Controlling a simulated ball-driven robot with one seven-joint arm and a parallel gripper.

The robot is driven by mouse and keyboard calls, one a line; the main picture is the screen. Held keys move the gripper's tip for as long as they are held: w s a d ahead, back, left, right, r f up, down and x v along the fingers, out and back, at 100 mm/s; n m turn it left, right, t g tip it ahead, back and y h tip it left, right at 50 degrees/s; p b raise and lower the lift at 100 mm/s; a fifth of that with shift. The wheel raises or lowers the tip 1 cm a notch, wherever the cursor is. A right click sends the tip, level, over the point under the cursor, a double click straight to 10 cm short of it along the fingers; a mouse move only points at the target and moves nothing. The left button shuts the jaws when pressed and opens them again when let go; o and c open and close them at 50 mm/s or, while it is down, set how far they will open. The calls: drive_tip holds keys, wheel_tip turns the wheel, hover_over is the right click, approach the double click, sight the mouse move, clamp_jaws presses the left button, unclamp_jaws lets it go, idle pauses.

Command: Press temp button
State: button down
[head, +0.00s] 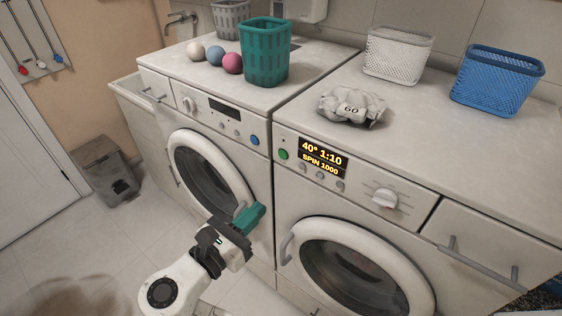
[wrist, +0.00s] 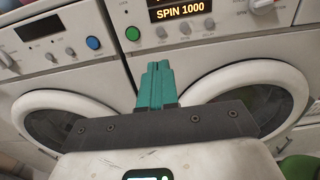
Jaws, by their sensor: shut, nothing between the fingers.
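The right washing machine has a lit display (head: 323,157) reading "40° 1:10" and "SPIN 1000". Below it sits a row of three small grey buttons, the leftmost (head: 302,167) by the round green button (head: 283,154). The row also shows in the wrist view, its leftmost button (wrist: 161,33) right of the green button (wrist: 132,33). The button labels are too small to read surely. My gripper (head: 260,208) has teal fingers, shut and empty, in front of the machines below panel height. In the wrist view the fingertips (wrist: 159,65) show below the button row, apart from it.
A round dial (head: 385,198) sits right of the buttons. The left machine has a dark display (head: 224,111) and a blue button (head: 254,140). A grey bundle tagged "60" (head: 352,107), baskets and coloured balls (head: 215,56) lie on top. Both round doors (head: 351,267) are shut.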

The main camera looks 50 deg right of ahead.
sight(300, 167)
drive_tip(key=shift+w, duration=0.1)
drive_tip(key=d+p, duration=0.3)
drive_tip(key=d, duration=1.1)
drive_tip(key=shift+w, duration=0.15)
drive_tip(key=shift+w, duration=0.1)
